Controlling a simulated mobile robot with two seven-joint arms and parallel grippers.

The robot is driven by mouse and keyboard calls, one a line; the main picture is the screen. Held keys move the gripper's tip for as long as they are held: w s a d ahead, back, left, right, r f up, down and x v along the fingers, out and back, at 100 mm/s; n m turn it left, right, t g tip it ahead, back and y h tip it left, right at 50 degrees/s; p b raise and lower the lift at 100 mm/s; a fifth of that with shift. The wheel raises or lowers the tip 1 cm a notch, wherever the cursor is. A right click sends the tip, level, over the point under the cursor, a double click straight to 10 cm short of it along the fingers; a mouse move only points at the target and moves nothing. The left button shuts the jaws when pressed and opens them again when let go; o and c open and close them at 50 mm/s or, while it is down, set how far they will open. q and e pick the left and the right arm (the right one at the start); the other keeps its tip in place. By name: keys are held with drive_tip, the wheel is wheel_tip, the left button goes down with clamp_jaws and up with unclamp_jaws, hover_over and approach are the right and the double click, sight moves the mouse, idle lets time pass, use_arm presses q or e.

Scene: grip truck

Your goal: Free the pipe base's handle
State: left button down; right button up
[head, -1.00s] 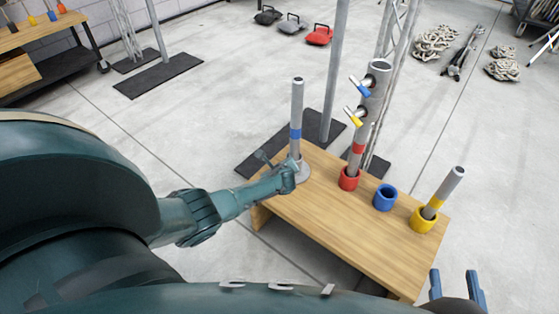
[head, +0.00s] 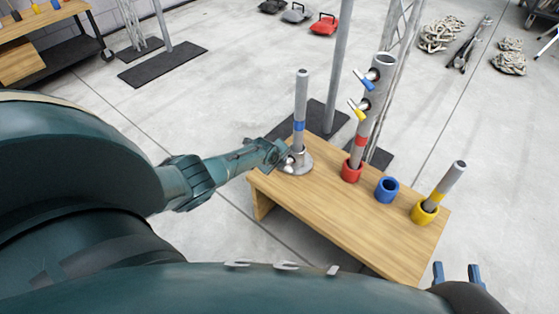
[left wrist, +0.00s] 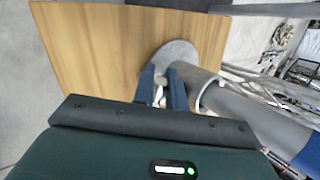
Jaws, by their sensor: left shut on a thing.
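The pipe base (head: 303,165) is a round grey foot at the far left corner of the wooden table. A grey pipe with a blue band (head: 301,105) stands upright in it. My left gripper (head: 286,158) is at the left side of the base. In the left wrist view its fingers (left wrist: 163,88) are shut on the small pale handle (left wrist: 158,95), beside the grey disc of the base (left wrist: 178,54). Much of the handle is hidden between the fingers. My right gripper (head: 456,273) is open and empty at the bottom right, off the table.
On the wooden table (head: 335,215) stand a red holder (head: 352,172) with a pipe, an empty blue holder (head: 387,190) and a yellow holder (head: 425,211) with a tilted pipe. A tall pole rises behind the table. The table's front half is bare.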

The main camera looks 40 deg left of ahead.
idle(0.4)
use_arm(q)
drive_tip(key=c, duration=1.8)
unclamp_jaws()
use_arm(e)
drive_tip(key=shift+a, duration=0.1)
use_arm(q)
drive_tip(key=shift+o, duration=0.2)
